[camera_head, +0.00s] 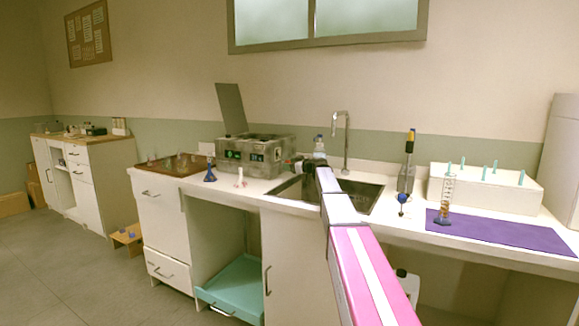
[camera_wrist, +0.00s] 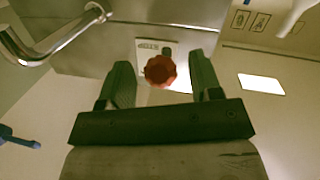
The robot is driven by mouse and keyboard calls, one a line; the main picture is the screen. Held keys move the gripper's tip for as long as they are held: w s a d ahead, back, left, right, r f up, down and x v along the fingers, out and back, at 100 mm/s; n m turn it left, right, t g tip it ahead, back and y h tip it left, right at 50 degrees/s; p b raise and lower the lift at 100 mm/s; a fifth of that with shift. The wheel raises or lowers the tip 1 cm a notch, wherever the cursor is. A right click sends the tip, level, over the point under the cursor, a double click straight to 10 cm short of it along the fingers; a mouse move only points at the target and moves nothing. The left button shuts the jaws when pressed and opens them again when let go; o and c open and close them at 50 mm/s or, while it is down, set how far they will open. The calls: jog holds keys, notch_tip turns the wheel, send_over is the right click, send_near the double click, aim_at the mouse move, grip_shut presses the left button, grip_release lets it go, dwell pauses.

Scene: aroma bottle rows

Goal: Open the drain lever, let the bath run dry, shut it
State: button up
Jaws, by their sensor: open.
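The bath (camera_head: 262,152) is a grey speckled box on the counter left of the sink, with its lid (camera_head: 232,108) standing open at the back left. Its water level cannot be made out. My gripper (camera_head: 296,163) is at the bath's right side, partly hidden by my arm. In the wrist view, my gripper (camera_wrist: 160,64) is open, with two dark green fingers. A red-brown faceted knob (camera_wrist: 160,71), apparently the drain lever's, shows between the fingers. I cannot tell whether either finger touches it. The rest of the lever is hidden.
The sink (camera_head: 362,194) lies right of the bath, with a tall metal tap (camera_head: 346,140) behind it; the tap (camera_wrist: 48,48) is also close by in the wrist view. A bottle (camera_head: 319,145) stands behind my gripper. Small flasks (camera_head: 210,172) stand in front of the bath.

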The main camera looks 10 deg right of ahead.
jog(key=f+v, duration=0.1)
jog(key=v, duration=0.9)
jog(key=shift+r, duration=0.45)
jog(key=shift+s, duration=0.15)
